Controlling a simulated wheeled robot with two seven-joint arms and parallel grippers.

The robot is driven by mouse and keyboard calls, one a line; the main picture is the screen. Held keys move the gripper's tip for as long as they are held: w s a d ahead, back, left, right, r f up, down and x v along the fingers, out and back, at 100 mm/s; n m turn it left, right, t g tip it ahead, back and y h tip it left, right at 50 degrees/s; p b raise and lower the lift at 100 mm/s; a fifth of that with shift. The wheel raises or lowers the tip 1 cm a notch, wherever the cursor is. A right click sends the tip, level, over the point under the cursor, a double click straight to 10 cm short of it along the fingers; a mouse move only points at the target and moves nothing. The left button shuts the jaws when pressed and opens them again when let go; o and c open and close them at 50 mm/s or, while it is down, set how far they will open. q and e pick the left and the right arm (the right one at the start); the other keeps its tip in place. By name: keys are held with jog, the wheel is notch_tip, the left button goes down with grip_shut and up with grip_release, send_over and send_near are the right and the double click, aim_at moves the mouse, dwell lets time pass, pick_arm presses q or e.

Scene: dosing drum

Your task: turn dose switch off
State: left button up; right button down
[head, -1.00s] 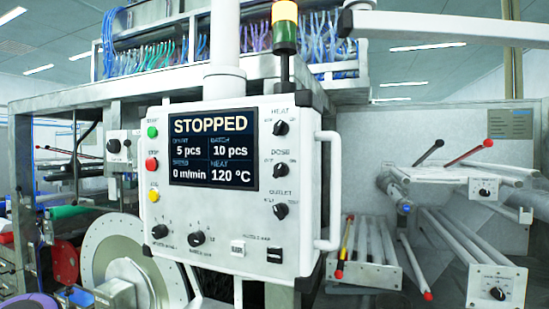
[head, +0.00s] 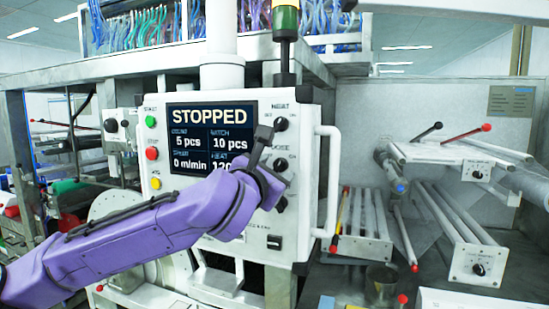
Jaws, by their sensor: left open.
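The dose switch (head: 280,164) is a small black rotary knob on the right side of the white control panel (head: 309,190), under the label DOSE. The heat knob (head: 281,124) is above it and the outlet knob (head: 281,205) below it. My left gripper (head: 267,156) is open in front of the panel, just left of the dose switch in the picture. Whether it touches the knob I cannot tell. The knob's setting is too small to read surely. My purple left arm covers the panel's lower left part. My right gripper is not in view.
The panel screen (head: 211,142) reads STOPPED, its lower right corner hidden by my gripper. Green (head: 151,121), red (head: 152,153) and yellow (head: 156,183) buttons line its left side. A white handle (head: 333,180) stands out on the right. Roller racks (head: 468,235) are farther right.

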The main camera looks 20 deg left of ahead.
pick_arm(q)
jog(key=shift+w+d, duration=0.1)
jog(key=shift+w, duration=0.2)
jog(key=c, duration=1)
jog(key=n+b, duration=0.3)
jog(key=b, duration=0.1)
jog(key=n+b, duration=0.3)
jog(key=b, duration=0.2)
jog(key=n+b, duration=0.3)
jog(key=b, duration=0.1)
jog(key=shift+d+f, duration=0.25)
jog(key=shift+f, duration=0.1)
jog(key=shift+r+n+b, duration=0.25)
jog(key=shift+n+b, duration=1.15)
jog(key=shift+b, duration=0.1)
jog(key=o, duration=1)
jog(key=shift+d, duration=0.1)
